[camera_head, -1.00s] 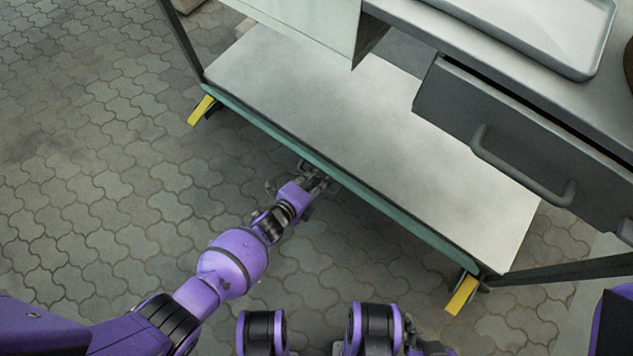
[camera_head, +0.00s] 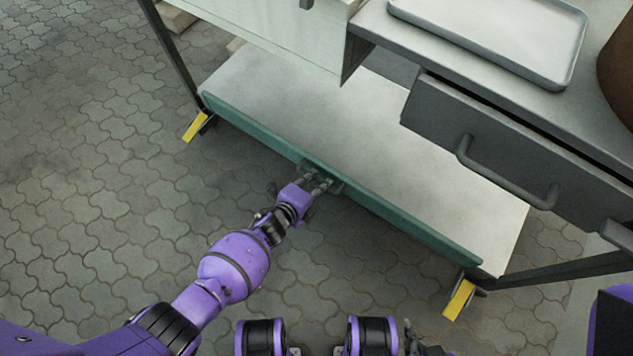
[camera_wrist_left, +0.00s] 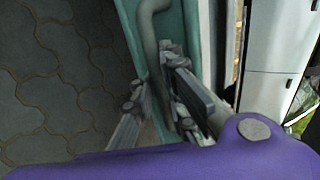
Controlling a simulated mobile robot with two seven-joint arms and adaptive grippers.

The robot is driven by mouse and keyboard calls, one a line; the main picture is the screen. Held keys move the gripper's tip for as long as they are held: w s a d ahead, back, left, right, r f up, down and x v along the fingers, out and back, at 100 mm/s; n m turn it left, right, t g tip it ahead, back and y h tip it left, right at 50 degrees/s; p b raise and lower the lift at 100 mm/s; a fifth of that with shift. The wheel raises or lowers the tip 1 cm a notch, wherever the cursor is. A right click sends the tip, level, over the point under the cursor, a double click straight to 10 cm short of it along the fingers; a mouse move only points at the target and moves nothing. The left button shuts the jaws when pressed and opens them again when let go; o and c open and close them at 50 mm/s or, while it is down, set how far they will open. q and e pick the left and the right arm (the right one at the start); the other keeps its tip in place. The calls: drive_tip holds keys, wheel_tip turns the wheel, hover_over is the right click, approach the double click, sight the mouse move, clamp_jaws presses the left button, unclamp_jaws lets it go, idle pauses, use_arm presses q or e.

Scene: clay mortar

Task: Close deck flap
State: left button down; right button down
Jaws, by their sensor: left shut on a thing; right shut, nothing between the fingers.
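The deck flap (camera_head: 400,223) is a long green panel along the front edge of the cart's lower deck (camera_head: 390,130). It stands at a slant, its face showing. A grey bar handle (camera_wrist_left: 150,38) sits on the flap; in the head view it is mostly hidden by the fingers. My left gripper (camera_head: 322,184) is shut on this handle at about the middle of the flap. In the left wrist view its fingers (camera_wrist_left: 172,100) close around the bar beside the green panel. My right gripper (camera_head: 425,346) is partly cut off at the bottom edge, shut and away from the flap.
Above the deck are a partly open grey drawer (camera_head: 520,150) with a bar handle, a worktop with a tray (camera_head: 490,40), and a pale cabinet (camera_head: 270,35). Yellow caster pedals (camera_head: 459,299) stick out at the cart's corners. The paved floor in front is clear.

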use_arm(q)
drive_tip(key=shift+w+d+r, duration=0.1)
drive_tip(key=shift+r, duration=0.1)
drive_tip(key=c, duration=2)
unclamp_jaws()
drive_tip(key=shift+o, duration=0.9)
drive_tip(key=v, duration=1.2)
drive_tip(key=shift+f, duration=0.15)
